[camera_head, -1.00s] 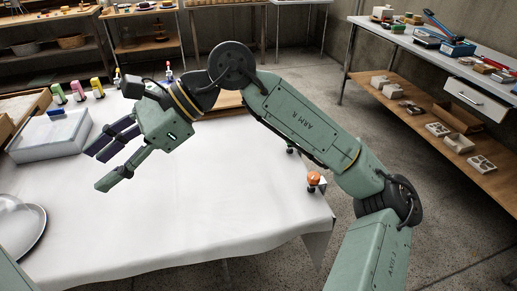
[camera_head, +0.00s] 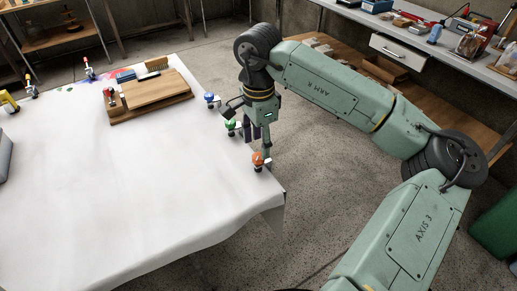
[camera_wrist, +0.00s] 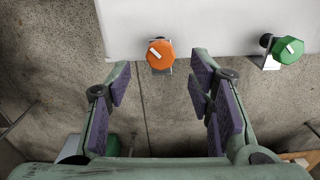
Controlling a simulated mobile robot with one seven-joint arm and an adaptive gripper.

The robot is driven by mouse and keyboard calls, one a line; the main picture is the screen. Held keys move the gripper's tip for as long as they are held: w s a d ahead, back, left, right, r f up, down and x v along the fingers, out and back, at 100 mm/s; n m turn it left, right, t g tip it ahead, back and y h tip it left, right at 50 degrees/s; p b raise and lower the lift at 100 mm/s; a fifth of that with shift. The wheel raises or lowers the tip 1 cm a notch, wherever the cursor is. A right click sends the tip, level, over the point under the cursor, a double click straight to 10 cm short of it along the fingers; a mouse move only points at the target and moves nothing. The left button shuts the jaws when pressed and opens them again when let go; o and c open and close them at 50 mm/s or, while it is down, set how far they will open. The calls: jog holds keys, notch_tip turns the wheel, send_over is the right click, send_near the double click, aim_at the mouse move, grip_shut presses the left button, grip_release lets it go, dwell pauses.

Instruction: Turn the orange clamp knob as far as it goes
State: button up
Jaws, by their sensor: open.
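The orange clamp knob (camera_head: 258,159) sits on a clamp at the right edge of the white-covered table (camera_head: 150,190). In the wrist view the orange knob (camera_wrist: 160,53) has a white bar mark across its face, tilted down to the right. My gripper (camera_head: 257,143) points down just off the table edge, close to the orange knob and the green knob (camera_head: 231,125). In the wrist view my gripper (camera_wrist: 160,85) is open and empty, its purple-padded fingers spread either side of the orange knob's line. The knob lies beyond the fingertips, apart from them.
The green knob (camera_wrist: 288,50) stands to the right in the wrist view. A blue knob (camera_head: 210,98) is farther along the same edge. A wooden board (camera_head: 150,97) lies on the table. The floor beside the edge is clear.

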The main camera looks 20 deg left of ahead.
aim_at(258, 156)
jog(key=shift+f+p, duration=0.3)
jog(key=shift+f, duration=1.8)
jog(key=shift+c, duration=0.3)
grip_shut()
